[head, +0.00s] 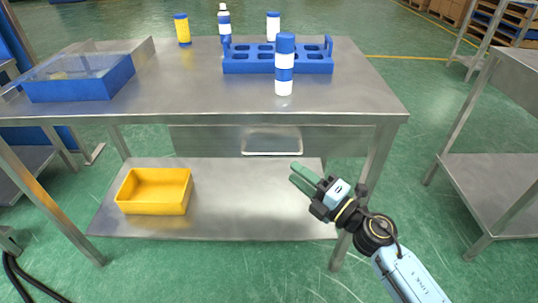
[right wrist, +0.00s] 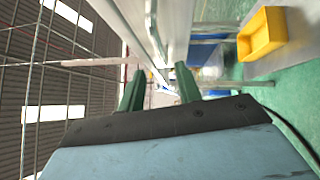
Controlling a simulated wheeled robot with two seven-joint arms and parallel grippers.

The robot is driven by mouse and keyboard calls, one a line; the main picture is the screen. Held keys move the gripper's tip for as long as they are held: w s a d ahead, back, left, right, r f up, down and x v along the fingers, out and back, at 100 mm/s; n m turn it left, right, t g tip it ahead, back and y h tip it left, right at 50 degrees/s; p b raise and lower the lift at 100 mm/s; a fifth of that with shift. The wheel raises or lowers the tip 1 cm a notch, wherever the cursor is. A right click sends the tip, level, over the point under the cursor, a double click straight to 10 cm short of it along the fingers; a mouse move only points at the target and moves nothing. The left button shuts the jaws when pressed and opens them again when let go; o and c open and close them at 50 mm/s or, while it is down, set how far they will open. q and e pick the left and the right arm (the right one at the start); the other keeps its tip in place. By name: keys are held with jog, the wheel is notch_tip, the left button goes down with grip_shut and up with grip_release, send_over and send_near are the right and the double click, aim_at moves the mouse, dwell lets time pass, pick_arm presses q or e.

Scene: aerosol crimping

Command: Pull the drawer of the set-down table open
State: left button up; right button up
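The steel set-down table (head: 190,105) stands in front of me in the head view. Its drawer (head: 205,139) hangs under the top and looks shut, its front about level with the frame. A pale metal bar handle (head: 272,153) is on the drawer front. My right gripper (head: 298,173) has green fingers. It is below and right of the handle, in front of the table, and looks apart from it. The right wrist view shows its fingers (right wrist: 160,88) spread, with nothing clearly held between them. My left gripper is in neither view.
On the table are a blue rack (head: 278,66), a blue-and-white can (head: 284,88) in front of it, a blue bin (head: 80,90) and several cans behind. A yellow bin (head: 154,205) sits on the lower shelf (head: 235,215). Another steel table (head: 500,165) stands right.

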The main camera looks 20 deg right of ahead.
aim_at(270, 152)
jog(key=x, duration=0.9)
jog(key=shift+w+a, duration=0.2)
jog(key=shift+w, duration=0.05)
jog(key=shift+c, duration=0.2)
grip_shut()
